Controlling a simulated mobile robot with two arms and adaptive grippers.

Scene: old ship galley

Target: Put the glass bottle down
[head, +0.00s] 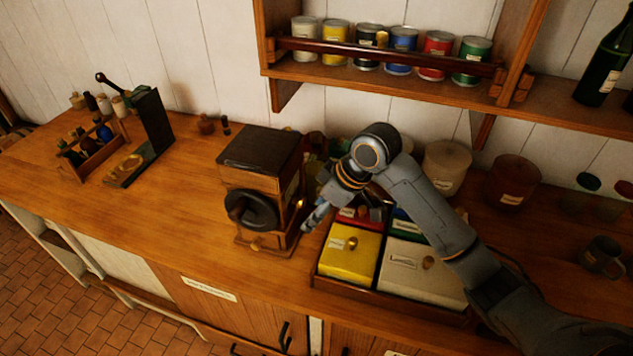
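A dark green glass bottle (603,65) with a pale label stands on the wall shelf at the upper right, partly cut off by the picture edge. Whether it is the task's bottle I cannot tell. My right arm reaches in from the lower right over the box tray. Its gripper (316,212) points down and left, just right of the wooden grinder (262,180). The fingers are small and seen edge-on, so I cannot tell their opening or any bottle between them. My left gripper is not in view.
A wooden tray (330,287) of coloured lidded boxes lies below my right arm. Several cans stand behind the shelf rail (385,55). A rack of small bottles (88,150) and a black lever device (152,130) stand at left. The counter (165,215) left of the grinder is clear.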

